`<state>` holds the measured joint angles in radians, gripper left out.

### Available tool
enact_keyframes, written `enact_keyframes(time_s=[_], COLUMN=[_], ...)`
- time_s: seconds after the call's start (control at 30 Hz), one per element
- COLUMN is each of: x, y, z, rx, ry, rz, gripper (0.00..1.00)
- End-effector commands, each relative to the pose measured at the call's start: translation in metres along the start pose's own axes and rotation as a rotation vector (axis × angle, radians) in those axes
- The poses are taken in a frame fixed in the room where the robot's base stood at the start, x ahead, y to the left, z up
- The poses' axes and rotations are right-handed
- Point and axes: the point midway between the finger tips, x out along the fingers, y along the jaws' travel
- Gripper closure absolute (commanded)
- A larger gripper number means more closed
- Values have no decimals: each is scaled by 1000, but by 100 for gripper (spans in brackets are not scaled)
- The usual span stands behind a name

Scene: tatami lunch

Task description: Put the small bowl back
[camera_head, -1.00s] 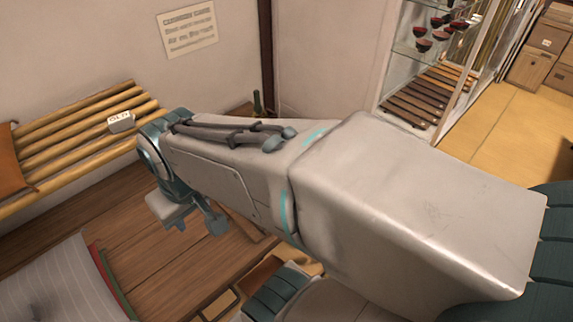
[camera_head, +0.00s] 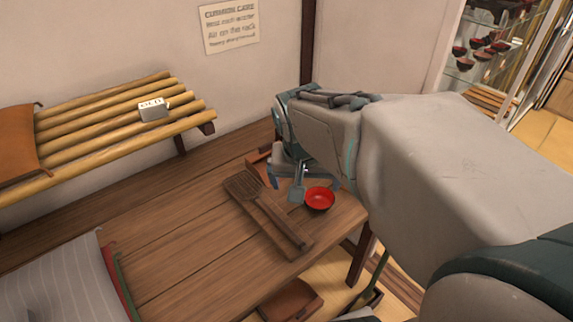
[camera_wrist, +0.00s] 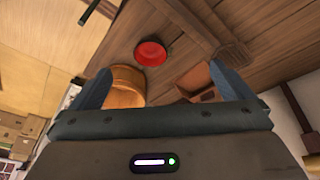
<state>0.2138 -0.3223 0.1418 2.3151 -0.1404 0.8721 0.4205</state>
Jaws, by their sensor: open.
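A small red bowl (camera_head: 320,200) sits upright on the wooden low table (camera_head: 180,235), near its right end. It also shows in the wrist view (camera_wrist: 150,54), beyond the fingertips and between their lines. My gripper (camera_head: 298,186) is over the table just behind and left of the bowl in the head view. Its fingers are spread and empty in the wrist view (camera_wrist: 160,80). My wrist hides part of the table behind the bowl.
A dark wooden tray-like piece with a slatted end (camera_head: 270,212) lies left of the bowl. A round wooden tub (camera_wrist: 125,92) and an open wooden box (camera_wrist: 196,80) show in the wrist view. A glass cabinet (camera_head: 490,45) with several bowls stands at the back right.

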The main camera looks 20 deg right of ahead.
Motion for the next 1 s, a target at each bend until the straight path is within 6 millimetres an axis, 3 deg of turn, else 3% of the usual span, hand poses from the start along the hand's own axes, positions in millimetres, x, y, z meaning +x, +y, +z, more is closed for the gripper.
enact_keyframes(time_s=[0.03,0.2,0.33,0.5,0.67,1.0], x=[32,79,103,118,136,196], y=[2,8,12,15,18,24], z=[-4,-28,-43,-54,-56,-59], rx=[54,222,317,384,400,396], ry=[6,33,52,66,65,65], rz=[19,64,82,91,95,94], gripper=[0,0,0,0,0,0])
